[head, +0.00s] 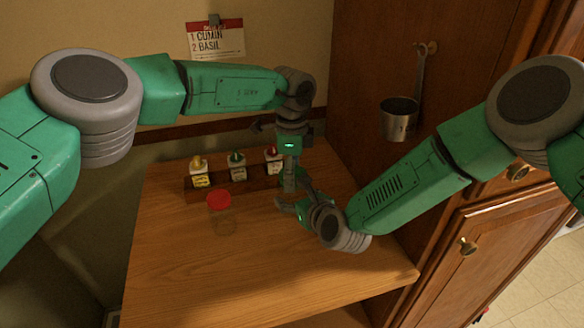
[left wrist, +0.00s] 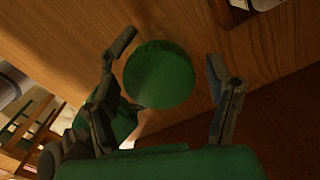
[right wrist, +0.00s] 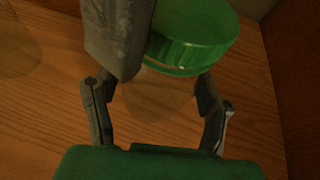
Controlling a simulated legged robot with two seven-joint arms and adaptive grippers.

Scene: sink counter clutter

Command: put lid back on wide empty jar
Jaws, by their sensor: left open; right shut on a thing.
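A clear wide jar (right wrist: 160,92) stands between the fingers of my right gripper (right wrist: 158,98), which is shut on it. A green lid (right wrist: 195,42) is at the top of the jar in the right wrist view; whether it is fully seated cannot be told. The lid also shows in the left wrist view (left wrist: 160,75), between the spread fingers of my left gripper (left wrist: 172,75). The left gripper is open and comes down from above. In the head view my left gripper (head: 289,181) and right gripper (head: 290,197) are close together and hide the jar and lid.
A clear jar with a red lid (head: 219,202) stands left of my grippers. A dark rack (head: 219,187) behind holds small bottles with yellow, green and red tops. A metal pot (head: 399,119) hangs on the cabinet at right. The front counter (head: 240,285) is clear.

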